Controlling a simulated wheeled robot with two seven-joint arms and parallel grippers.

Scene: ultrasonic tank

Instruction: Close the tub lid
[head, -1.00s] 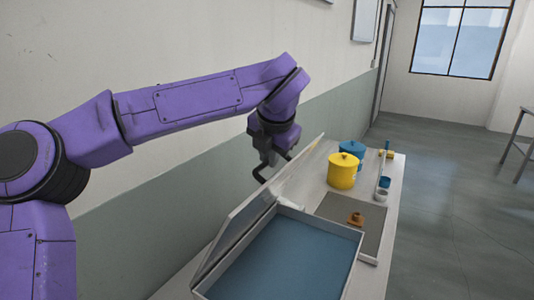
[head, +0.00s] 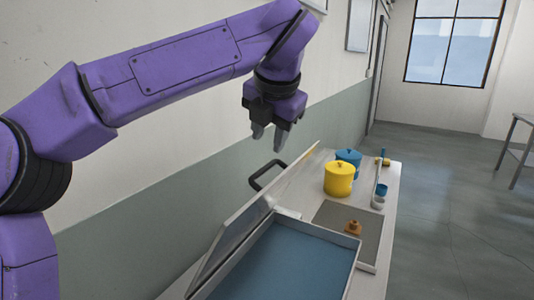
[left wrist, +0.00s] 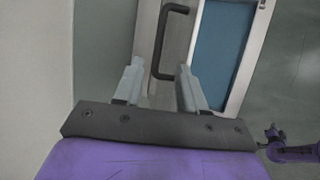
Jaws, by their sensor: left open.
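The tub (head: 355,268) is a pale rectangular box with a blue inside, low in the head view. Its lid (head: 236,226) stands raised and tilted along the wall side of the tub. A black bar handle (head: 255,180) sticks out from the lid's wall side. My left gripper (head: 268,143) is open and empty, above the handle and apart from it. In the left wrist view the handle (left wrist: 166,45) shows beyond and between the open fingers. A small purple arm, seemingly my right one, shows at that view's lower right; its gripper (left wrist: 273,133) is too small to read.
A yellow pot (head: 339,180) and a blue pot (head: 350,156) stand on the bench beyond the tub. A small orange-brown piece (head: 353,228) lies on a grey mat (head: 330,213). The wall runs close along the left. Open floor lies to the right.

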